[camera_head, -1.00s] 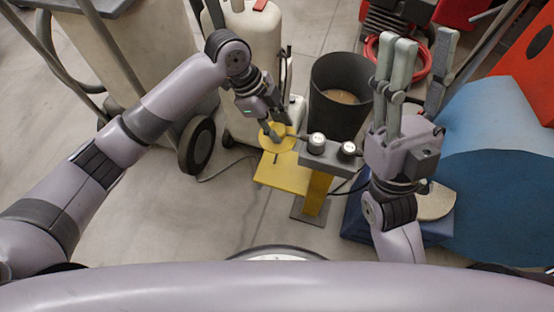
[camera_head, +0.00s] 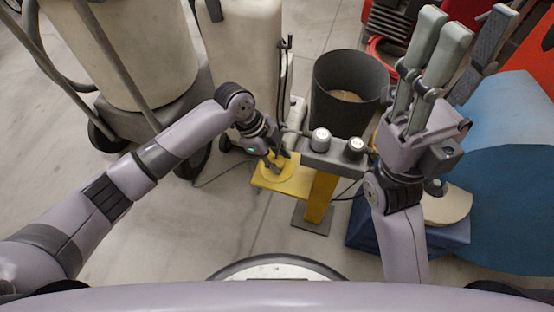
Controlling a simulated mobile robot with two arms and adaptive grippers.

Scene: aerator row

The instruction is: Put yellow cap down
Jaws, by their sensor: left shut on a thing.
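The yellow cap (camera_head: 271,170) is a round disc low at the centre-left of the head view. My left gripper (camera_head: 276,161) is shut on it, with the fingers pointing down at its middle. The cap is over the yellow plate (camera_head: 292,183) beside a yellow post; I cannot tell whether it touches the plate. The fingers and wrist hide part of the cap. My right gripper (camera_head: 462,55) is raised at the upper right with its fingers spread apart, open and empty.
A grey block with two round knobs (camera_head: 336,150) tops the yellow post (camera_head: 320,197), right of the cap. A dark bucket (camera_head: 349,95) stands behind it. Pale tanks (camera_head: 245,60) stand at the back left. A blue drum (camera_head: 505,170) is at the right. Floor at lower left is clear.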

